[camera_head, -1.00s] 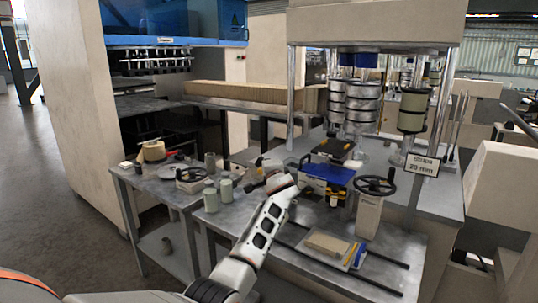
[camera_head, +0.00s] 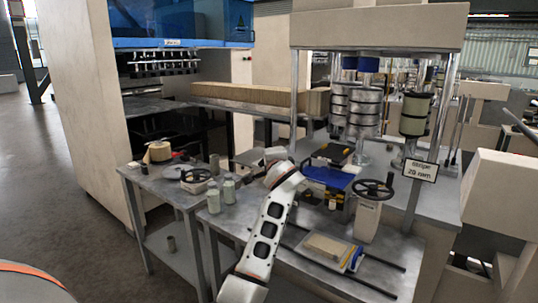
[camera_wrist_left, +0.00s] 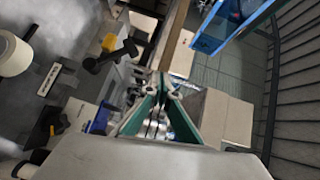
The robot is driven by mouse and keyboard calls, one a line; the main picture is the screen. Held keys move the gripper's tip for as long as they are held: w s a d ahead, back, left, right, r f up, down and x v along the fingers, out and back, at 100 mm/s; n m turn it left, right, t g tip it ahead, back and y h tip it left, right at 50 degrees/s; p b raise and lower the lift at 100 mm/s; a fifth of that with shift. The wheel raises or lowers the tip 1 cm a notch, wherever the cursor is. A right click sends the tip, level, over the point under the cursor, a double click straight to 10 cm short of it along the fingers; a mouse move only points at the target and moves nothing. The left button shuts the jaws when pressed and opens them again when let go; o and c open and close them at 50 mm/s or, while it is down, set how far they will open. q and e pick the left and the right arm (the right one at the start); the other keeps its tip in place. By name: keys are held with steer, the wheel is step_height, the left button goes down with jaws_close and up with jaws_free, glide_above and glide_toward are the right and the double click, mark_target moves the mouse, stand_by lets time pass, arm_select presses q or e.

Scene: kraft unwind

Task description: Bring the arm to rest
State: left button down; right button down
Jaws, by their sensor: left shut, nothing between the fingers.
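My left arm (camera_head: 268,225) rises from the bottom of the head view over the front bench, its wrist near the blue-topped box (camera_head: 328,177). The gripper end is small and partly hidden behind the wrist there. In the left wrist view my left gripper (camera_wrist_left: 167,84) shows its green-edged fingers converging, shut and empty. My right gripper is in neither view.
A sign (camera_head: 420,171) stands at the right. Open floor (camera_head: 60,190) lies at the left.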

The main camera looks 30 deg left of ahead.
arm_select(q)
steer(key=shift+s+d+r, duration=0.15)
steer(key=shift+s+r, duration=0.05)
steer(key=shift+s, duration=0.1)
stand_by(0.4)
steer(key=s+d+f+n+g+h, duration=0.1)
steer(key=s+f, duration=0.8)
steer(key=f, duration=0.3)
steer(key=s+d+f+g+h, duration=0.1)
steer(key=s+d+f+g, duration=0.1)
steer(key=s+f, duration=0.9)
steer(key=s+d+f+g+h, duration=0.15)
steer(key=s+f, duration=0.25)
steer(key=s, duration=0.4)
steer(key=s+d+f+h, duration=0.1)
steer(key=s+d+f, duration=0.2)
steer(key=s, duration=0.5)
steer(key=s+d+f+g+h, duration=0.15)
steer(key=s+f, duration=0.25)
steer(key=s, duration=0.4)
steer(key=w+d+f+n+t+h, duration=0.1)
steer(key=d+f+n+t+h, duration=0.2)
steer(key=d+f+h, duration=0.4)
steer(key=d+f+t, duration=0.1)
steer(key=d+f, duration=0.7)
steer(key=d, duration=0.1)
steer(key=shift+w+n, duration=0.2)
steer(key=shift+n, duration=0.1)
